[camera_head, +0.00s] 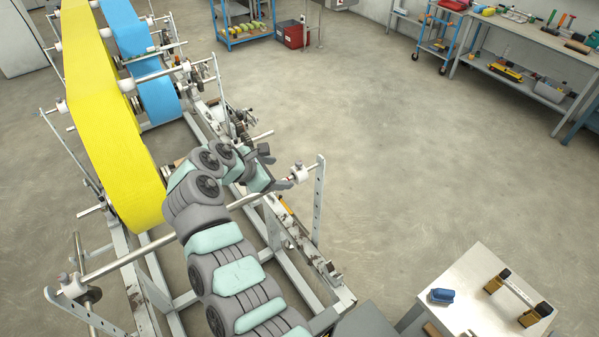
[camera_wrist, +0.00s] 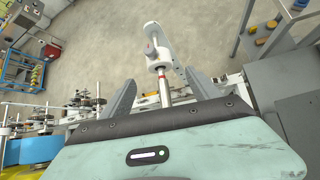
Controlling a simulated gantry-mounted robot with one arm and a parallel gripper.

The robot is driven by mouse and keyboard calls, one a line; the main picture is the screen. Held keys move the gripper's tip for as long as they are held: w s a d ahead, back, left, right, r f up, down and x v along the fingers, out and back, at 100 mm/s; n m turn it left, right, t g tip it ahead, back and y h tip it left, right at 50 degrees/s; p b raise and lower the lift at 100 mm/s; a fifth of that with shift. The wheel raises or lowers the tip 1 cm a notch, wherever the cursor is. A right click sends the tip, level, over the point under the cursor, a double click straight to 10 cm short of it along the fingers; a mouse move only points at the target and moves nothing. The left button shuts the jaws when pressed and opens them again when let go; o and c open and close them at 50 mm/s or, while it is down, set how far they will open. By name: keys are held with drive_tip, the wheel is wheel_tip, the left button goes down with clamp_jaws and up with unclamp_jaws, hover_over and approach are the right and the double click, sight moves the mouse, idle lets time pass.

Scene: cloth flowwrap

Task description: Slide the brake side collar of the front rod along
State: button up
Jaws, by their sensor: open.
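The front rod (camera_head: 130,259) runs from lower left to upper right, with my arm crossing over part of it. A white collar (camera_head: 299,172) sits near its right end, beside an upright post; it also shows in the wrist view (camera_wrist: 156,53), with a grey knob on its side. My gripper (camera_head: 279,170) is open at the right part of the rod. In the wrist view, its fingers (camera_wrist: 161,80) stand on either side of the rod, with the collar just beyond the tips. No contact with the collar is visible. Another collar (camera_head: 72,286) sits near the rod's left end.
The right post (camera_head: 319,200) with holes stands close to the collar. Yellow roll (camera_head: 100,110) and blue roll (camera_head: 157,92) hang on the machine frame at the left. A small table (camera_head: 480,290) stands at lower right. The floor (camera_head: 400,150) right of the machine is clear.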

sight(294, 174)
drive_tip(key=shift+p+x, duration=0.4)
drive_tip(key=shift+x, duration=5)
clamp_jaws()
